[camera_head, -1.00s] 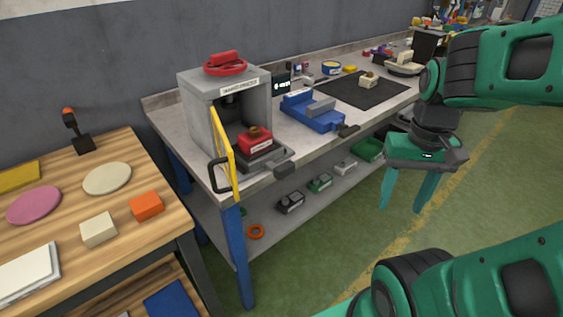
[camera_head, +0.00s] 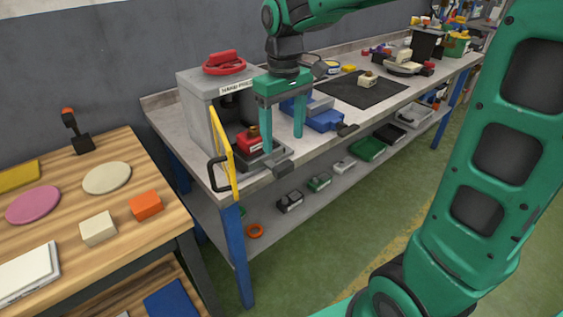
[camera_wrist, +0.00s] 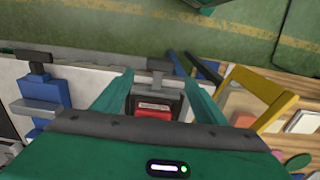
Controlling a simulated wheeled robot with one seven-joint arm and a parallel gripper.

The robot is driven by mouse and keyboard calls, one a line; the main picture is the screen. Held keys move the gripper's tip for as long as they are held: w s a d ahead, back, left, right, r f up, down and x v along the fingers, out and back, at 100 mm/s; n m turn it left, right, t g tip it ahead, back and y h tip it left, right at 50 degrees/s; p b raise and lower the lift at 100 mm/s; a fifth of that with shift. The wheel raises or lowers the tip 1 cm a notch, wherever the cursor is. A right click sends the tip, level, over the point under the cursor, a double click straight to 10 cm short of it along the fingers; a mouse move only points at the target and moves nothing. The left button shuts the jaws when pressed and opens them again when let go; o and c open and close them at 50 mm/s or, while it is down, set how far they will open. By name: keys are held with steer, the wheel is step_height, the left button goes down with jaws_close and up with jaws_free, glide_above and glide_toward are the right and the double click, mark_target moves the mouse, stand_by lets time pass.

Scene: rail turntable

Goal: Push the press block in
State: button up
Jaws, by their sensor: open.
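In the wrist view the red block (camera_wrist: 153,110) and the handle (camera_wrist: 158,66) lie between my fingers. My gripper (camera_head: 282,145) is open, pointing down, before the press opening, and partly covers block and plate in the head view. I cannot tell whether a finger touches them.
A yellow guard (camera_head: 222,145) with a dark handle stands swung open at the press's left front; it also shows in the wrist view (camera_wrist: 268,98). A blue vise (camera_head: 325,120) is close on the right. A wooden table (camera_head: 128,150) stands at the left.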

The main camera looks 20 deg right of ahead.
mark_target(283, 164)
step_height(283, 164, down, 9)
steer(key=shift+r, duration=0.1)
stand_by(0.4)
